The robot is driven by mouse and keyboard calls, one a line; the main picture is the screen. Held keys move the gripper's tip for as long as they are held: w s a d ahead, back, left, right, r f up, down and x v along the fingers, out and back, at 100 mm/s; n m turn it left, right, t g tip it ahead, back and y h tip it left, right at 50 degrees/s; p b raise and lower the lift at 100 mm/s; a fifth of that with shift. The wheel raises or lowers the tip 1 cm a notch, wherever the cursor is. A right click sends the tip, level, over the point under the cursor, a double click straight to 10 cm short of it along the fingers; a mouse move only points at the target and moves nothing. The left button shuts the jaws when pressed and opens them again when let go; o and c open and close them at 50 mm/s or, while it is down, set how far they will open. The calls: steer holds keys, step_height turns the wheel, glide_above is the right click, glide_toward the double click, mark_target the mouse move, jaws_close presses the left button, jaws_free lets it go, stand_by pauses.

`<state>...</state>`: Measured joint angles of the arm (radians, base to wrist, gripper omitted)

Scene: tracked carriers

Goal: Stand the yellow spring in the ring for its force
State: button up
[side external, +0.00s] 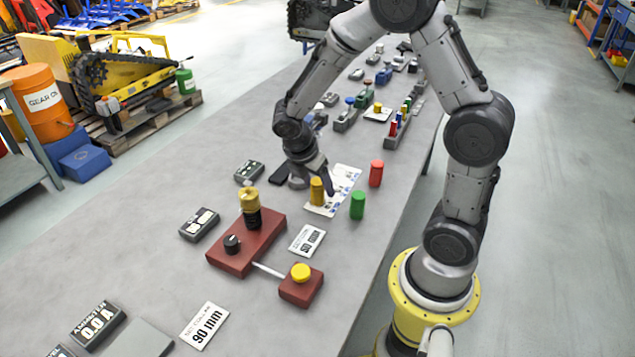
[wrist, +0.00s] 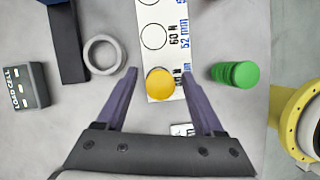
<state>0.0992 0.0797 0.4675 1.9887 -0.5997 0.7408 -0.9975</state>
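The yellow spring, a plain yellow cylinder (side external: 317,190), stands upright at the near end of the white printed card (side external: 346,181). In the wrist view I see the yellow spring (wrist: 160,83) from above, between my fingertips, with a small gap on each side. My gripper (wrist: 159,73) is open; it also shows above the spring in the side view (side external: 316,172). The card (wrist: 152,13) has printed circles in a row with force and length labels; one reads "60 N" and "52 mm". Any circle under the spring is hidden.
A green cylinder (wrist: 236,74) and a red cylinder (side external: 376,173) stand right of the card. A grey ring (wrist: 90,54) lies left. A load cell box (wrist: 25,87) is further left. A red base (side external: 233,259) carries a yellow-and-black stack (side external: 250,202). Racks with parts stand behind.

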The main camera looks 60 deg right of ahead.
steer(key=shift+r, duration=0.1)
steer(key=s+v, duration=0.1)
steer(key=v, duration=1.1)
steer(key=s+a+r+m+t+y, duration=0.2)
steer(key=s+a+r+m+t, duration=0.1)
steer(key=s+m, duration=0.4)
steer(key=s+a+r+m+t+y, duration=0.2)
steer(key=s+a+m+t, duration=0.1)
steer(key=s+m, duration=0.4)
steer(key=shift+a+r+m+y, duration=0.3)
steer(key=shift+a+r+m, duration=0.1)
steer(key=shift+m, duration=0.5)
